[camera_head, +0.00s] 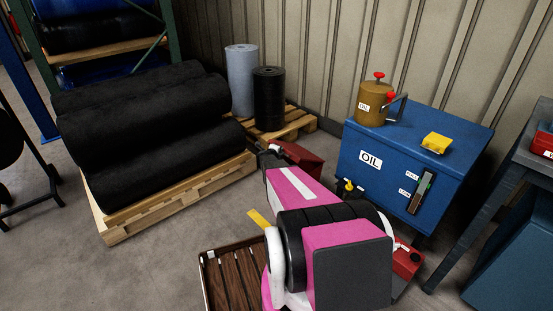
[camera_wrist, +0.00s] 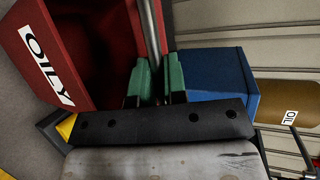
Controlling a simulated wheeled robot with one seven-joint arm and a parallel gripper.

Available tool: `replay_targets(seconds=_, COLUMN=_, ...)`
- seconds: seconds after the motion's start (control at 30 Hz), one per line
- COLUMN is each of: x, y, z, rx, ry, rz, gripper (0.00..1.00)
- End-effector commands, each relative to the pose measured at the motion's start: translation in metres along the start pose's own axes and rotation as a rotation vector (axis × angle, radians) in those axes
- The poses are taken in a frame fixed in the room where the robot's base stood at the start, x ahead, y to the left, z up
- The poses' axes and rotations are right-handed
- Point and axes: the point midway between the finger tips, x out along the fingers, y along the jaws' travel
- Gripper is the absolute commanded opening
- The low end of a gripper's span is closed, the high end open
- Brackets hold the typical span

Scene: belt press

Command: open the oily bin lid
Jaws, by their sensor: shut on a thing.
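The red oily bin (camera_wrist: 42,65), with a white OILY label, fills the left of the wrist view, which is turned on its side. A dark red area (camera_wrist: 92,45) lies between the labelled wall and a grey bar; I cannot tell how far it is open inside. My gripper (camera_wrist: 160,78) has green fingertips shut on the grey bar (camera_wrist: 151,28), which seems to belong to the lid. In the head view the bin (camera_head: 300,160) shows only partly behind my pink arm, which hides the fingertips and most of the lid.
A slatted wooden crate (camera_head: 232,280) is near my arm.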

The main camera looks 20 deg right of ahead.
Motion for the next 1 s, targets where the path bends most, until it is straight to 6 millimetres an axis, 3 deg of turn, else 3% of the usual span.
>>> replay_targets(seconds=0.37, x=0.015, y=-0.062, z=-0.007, rx=0.001, ry=0.003, rz=-0.008, gripper=0.00)
replay_targets(seconds=0.7, x=0.057, y=-0.144, z=-0.023, rx=0.000, ry=0.004, rz=-0.007, gripper=0.00)
replay_targets(seconds=1.0, x=0.076, y=-0.169, z=-0.032, rx=-0.002, ry=0.002, rz=-0.006, gripper=0.00)
